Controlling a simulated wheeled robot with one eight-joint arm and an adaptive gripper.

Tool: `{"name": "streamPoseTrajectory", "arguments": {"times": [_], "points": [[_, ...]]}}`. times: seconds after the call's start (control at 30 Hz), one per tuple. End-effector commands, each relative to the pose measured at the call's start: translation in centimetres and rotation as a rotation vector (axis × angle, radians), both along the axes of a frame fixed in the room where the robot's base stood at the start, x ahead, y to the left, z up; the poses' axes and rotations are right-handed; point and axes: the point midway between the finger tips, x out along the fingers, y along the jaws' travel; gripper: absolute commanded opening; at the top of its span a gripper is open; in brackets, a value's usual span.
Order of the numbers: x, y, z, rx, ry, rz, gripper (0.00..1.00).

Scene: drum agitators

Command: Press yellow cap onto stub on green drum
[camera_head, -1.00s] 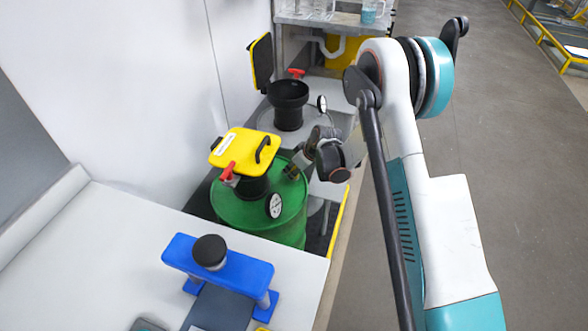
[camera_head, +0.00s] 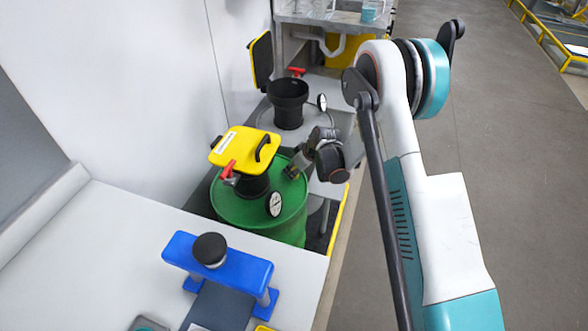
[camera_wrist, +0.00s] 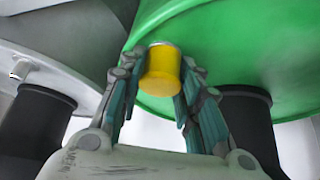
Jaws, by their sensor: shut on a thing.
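The green drum (camera_head: 290,222) stands upright at the middle of the head view, with a yellow lid (camera_head: 243,146) raised on a black neck above it. My gripper (camera_head: 291,171) is at the right part of the drum's top. In the wrist view my gripper (camera_wrist: 160,85) is shut on the yellow cap (camera_wrist: 162,72), which sits between its two fingers. The cap's far end is close against the drum's green surface (camera_wrist: 230,45). The stub is hidden behind the cap, so I cannot tell how far the cap is on it. The cap cannot be made out in the head view.
A grey drum with a black open neck (camera_head: 288,104) and raised lid stands behind. A dial gauge (camera_head: 274,204) and red handle (camera_head: 229,170) are near my gripper. A blue stand (camera_head: 218,262) is on the front table. A wall is left; open floor lies right.

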Motion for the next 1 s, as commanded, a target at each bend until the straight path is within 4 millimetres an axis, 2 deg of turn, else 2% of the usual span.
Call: {"name": "streamPoseTrajectory", "arguments": {"times": [0.17,0.2,0.3,1.0], "points": [[-0.09,-0.03,-0.18,-0.002,0.002,0.001,0.15],[-0.09,-0.04,-0.18,-0.003,0.003,0.001,0.34],[-0.09,-0.05,-0.19,-0.003,0.003,0.001,0.55],[-0.04,-0.01,0.34,-0.002,0.001,0.001,0.55]]}}
